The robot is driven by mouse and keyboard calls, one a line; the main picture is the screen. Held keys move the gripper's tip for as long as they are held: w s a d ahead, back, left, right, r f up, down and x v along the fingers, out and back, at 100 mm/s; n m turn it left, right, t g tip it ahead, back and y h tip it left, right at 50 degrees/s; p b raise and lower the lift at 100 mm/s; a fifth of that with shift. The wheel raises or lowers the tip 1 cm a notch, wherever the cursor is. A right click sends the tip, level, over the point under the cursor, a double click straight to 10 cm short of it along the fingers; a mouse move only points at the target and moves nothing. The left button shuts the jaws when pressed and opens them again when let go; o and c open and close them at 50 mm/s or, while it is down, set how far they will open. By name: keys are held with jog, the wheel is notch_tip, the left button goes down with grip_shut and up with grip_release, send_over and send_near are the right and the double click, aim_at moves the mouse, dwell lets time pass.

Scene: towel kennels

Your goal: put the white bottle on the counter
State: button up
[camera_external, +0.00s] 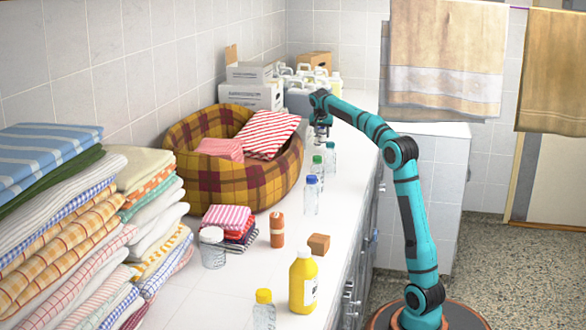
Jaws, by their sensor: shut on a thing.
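My gripper (321,136) is above the counter (225,285), in front of the back group of containers. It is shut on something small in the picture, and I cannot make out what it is. A clear bottle with a green cap (317,168) is just below the gripper. Another clear bottle (331,158) stands to its right. White jugs (305,72) stand at the back of the counter. I cannot tell which item is the white bottle.
A plaid basket (220,185) with red striped towels takes up the middle. Towel stacks (60,235) fill the left.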

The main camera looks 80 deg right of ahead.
aim_at(322, 140)
jog(key=shift+f, duration=1.9)
jog(key=shift+f, duration=0.1)
jog(key=o, duration=1)
jog(key=shift+o, duration=0.2)
jog(key=v, duration=1.2)
jog(key=shift+a, duration=0.1)
